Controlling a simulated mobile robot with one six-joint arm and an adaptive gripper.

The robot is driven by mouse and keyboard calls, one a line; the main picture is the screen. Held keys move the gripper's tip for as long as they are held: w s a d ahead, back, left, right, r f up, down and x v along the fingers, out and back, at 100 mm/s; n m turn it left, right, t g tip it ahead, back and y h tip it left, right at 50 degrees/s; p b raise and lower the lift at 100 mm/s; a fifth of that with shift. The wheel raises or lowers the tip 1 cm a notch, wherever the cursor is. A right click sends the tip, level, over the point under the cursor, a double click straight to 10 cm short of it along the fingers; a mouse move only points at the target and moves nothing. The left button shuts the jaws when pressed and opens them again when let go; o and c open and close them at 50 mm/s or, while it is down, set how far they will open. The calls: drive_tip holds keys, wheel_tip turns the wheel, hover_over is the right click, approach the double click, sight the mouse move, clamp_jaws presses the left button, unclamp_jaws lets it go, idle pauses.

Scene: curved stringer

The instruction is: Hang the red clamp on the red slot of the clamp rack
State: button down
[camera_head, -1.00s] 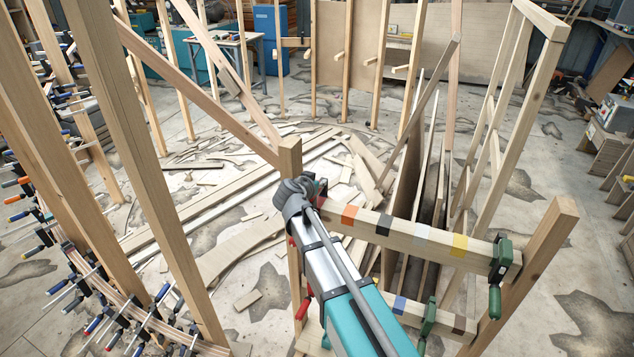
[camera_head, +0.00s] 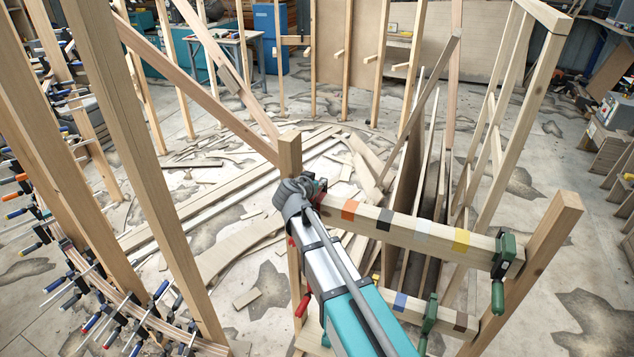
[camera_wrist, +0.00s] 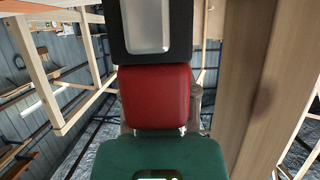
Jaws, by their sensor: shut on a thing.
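My gripper (camera_head: 312,190) is at the left end of the clamp rack's upper beam (camera_head: 480,247), close to its upright post. It is shut on the red clamp, whose red part (camera_wrist: 155,97) fills the middle of the wrist view. In the head view my arm hides most of the clamp; a red handle (camera_head: 303,305) shows left of the arm. The upper beam carries orange (camera_head: 350,209), black, pale and yellow patches. Contact between clamp and beam cannot be told.
A green clamp (camera_head: 504,256) hangs at the upper beam's right end. Another green clamp (camera_head: 430,315) is on the lower beam, near a blue patch (camera_head: 400,302). A wooden post (camera_wrist: 258,85) stands close on the right in the wrist view. Timber posts crowd the left.

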drive_tip(key=shift+f, duration=0.2)
drive_tip(key=shift+f+b, duration=0.3)
drive_tip(key=shift+b, duration=0.2)
drive_tip(key=shift+d, duration=0.1)
drive_tip(key=shift+c, duration=1.5)
unclamp_jaws()
drive_tip(key=shift+r, duration=0.2)
wheel_tip(320, 180, up, 9)
drive_tip(key=p, duration=0.9)
drive_tip(key=shift+r+p, duration=0.2)
drive_tip(key=shift+p, duration=0.2)
